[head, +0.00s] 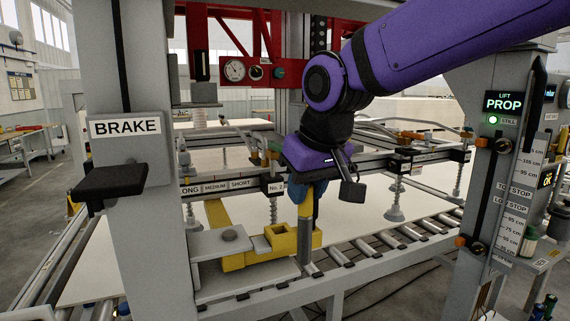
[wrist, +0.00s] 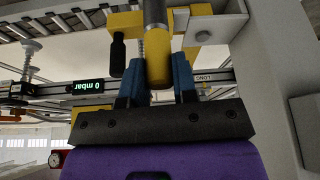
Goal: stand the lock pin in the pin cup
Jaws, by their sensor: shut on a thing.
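The lock pin has a yellow grip (head: 305,206) and a grey steel shaft (head: 304,243), and hangs nearly upright below my gripper (head: 311,192). In the wrist view the blue fingers (wrist: 157,80) are shut on its yellow grip (wrist: 158,66), and its shaft runs out of the top of the picture. A yellow block with a square opening (head: 283,231), which looks like the pin cup, is at the lower centre of the head view. The shaft crosses in front of its right part. I cannot tell whether they touch, and the pin's tip is not clear.
The roller conveyor (head: 395,240) runs along the front. A rail with suction cups (head: 395,213) lies behind my gripper. The BRAKE post (head: 138,215) and PROP post (head: 478,190) flank the work space.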

